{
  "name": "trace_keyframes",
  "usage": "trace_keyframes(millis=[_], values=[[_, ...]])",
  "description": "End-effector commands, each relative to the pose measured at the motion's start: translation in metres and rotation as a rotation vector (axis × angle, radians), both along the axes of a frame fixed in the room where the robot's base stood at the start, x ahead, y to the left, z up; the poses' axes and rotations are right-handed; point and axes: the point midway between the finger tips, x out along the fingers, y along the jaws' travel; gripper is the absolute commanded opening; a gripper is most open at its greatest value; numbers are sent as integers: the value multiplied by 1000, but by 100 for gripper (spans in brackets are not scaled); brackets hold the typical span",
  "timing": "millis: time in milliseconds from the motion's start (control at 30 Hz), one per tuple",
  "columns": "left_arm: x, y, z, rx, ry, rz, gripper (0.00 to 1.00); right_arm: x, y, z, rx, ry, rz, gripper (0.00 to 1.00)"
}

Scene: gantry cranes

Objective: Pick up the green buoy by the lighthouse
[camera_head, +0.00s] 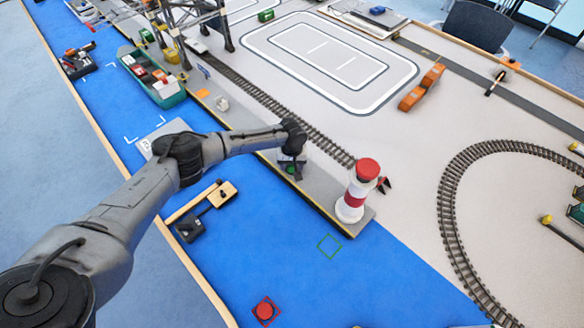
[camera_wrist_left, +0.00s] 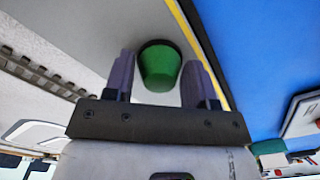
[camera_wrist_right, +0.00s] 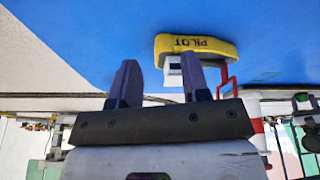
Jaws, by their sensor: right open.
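The green buoy (camera_head: 291,169) sits on the grey quay strip, left of the red-and-white lighthouse (camera_head: 351,196). My left gripper (camera_head: 290,160) is right over it in the head view, and partly hides it. In the left wrist view the green buoy (camera_wrist_left: 160,66) shows between the two fingers of the left gripper (camera_wrist_left: 163,75), with a gap on each side; the gripper is open. My right gripper (camera_wrist_right: 158,78) shows only in its own wrist view, open and empty.
A green square outline (camera_head: 330,246) and a red buoy (camera_head: 265,311) are on the blue water. The yellow pilot boat (camera_wrist_right: 196,46) is beyond the right fingers. Train track (camera_head: 250,91) runs beside the quay; an orange vehicle (camera_head: 422,87) stands on the pale ground.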

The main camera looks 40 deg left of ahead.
Motion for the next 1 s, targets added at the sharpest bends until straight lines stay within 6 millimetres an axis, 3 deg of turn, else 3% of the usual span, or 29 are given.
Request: trace_keyframes(millis=[300, 567, 667, 1000], values=[[0, 0, 0, 0, 0, 0, 20, 0, 0, 0, 0, 0, 0, 43], [0, 0, 2, 0, 0, 0, 19, 0, -2, 1, -5, 0, 4, 43], [0, 0, 11, -1, -1, -1, 19, 0, -3, 4, -9, 0, 5, 43], [0, 0, 69, -1, -2, -1, 19, 0, -3, 18, -9, 0, 6, 43]])
